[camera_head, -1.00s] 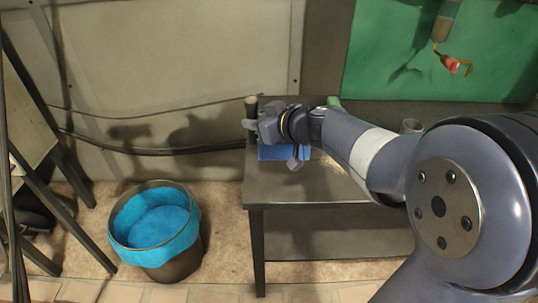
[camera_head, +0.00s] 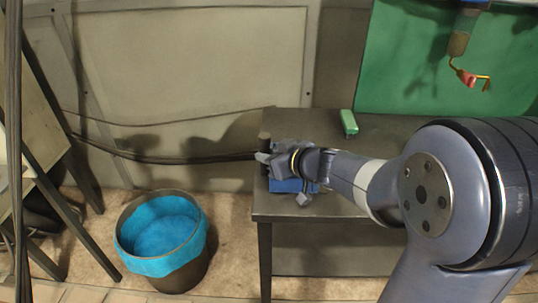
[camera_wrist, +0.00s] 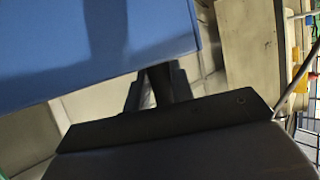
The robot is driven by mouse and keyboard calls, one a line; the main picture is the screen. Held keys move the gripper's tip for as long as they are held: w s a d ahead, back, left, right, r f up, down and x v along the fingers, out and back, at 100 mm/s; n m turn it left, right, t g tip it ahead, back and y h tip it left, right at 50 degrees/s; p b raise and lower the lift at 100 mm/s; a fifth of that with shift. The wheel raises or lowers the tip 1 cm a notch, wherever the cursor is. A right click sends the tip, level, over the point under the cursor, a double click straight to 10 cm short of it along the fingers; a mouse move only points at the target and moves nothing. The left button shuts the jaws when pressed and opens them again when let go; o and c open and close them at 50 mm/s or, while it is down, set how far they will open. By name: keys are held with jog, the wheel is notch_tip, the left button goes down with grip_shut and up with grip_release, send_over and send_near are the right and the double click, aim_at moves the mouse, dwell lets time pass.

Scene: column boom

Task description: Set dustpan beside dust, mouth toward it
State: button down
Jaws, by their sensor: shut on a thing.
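A blue dustpan (camera_head: 284,186) is at the left end of the dark table (camera_head: 420,127), partly hidden behind my gripper (camera_head: 276,170). My gripper is shut on the dustpan's dark handle. In the wrist view, the dustpan (camera_wrist: 90,45) fills the upper left as a broad flat blue face, with the handle (camera_wrist: 160,84) between the fingers. I cannot tell which way its mouth points, nor whether it touches the tabletop. No dust can be made out; my arm covers much of the table's middle and front.
A green block-like object (camera_head: 349,123) lies at the back of the table. A bin with a blue liner (camera_head: 162,235) stands on the floor to the left. A green panel (camera_head: 410,60) is behind the table. The table's back right is mostly clear.

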jog(key=c, duration=1.2)
grip_release()
jog(key=shift+r+p, duration=0.2)
jog(key=shift+p, duration=0.25)
jog(key=b+v, duration=0.1)
jog(key=v, duration=1.1)
